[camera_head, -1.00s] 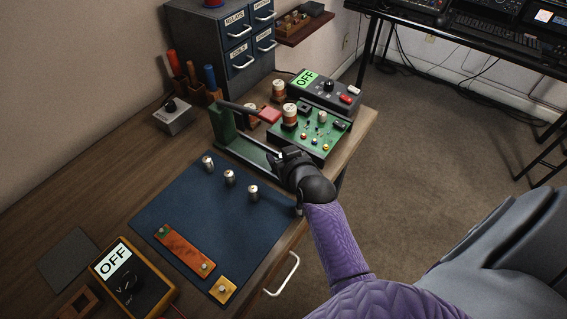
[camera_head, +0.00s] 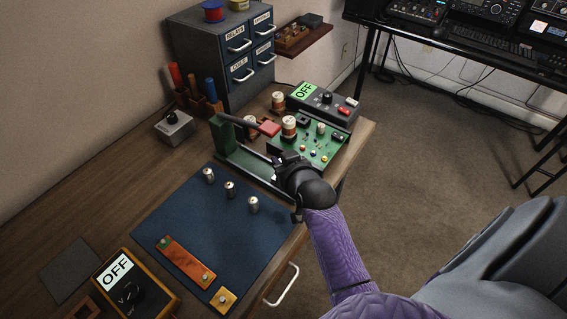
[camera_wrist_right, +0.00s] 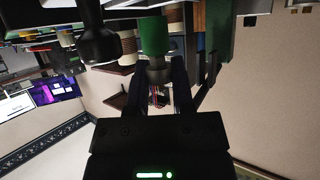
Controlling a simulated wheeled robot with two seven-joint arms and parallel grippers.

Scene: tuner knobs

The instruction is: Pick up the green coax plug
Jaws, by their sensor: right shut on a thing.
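The green coax plug (camera_wrist_right: 155,36) shows in the right wrist view as a green cylinder with a metal collar (camera_wrist_right: 157,68). The collar end is between the fingers of my right gripper (camera_wrist_right: 162,85), which is shut on it. In the head view my right gripper (camera_head: 279,162) is at the front edge of the green circuit board (camera_head: 318,158), beside the low dark rail of the green stand (camera_head: 222,135). The plug is hidden by the gripper and wrist in that view. My left gripper is not in view.
A blue mat (camera_head: 195,215) with several metal cylinders lies nearer on the bench. A red-tipped lever (camera_head: 268,128) reaches over the stand. A grey box reading OFF (camera_head: 325,103) stands behind the board, and a yellow meter (camera_head: 130,285) is at the front left.

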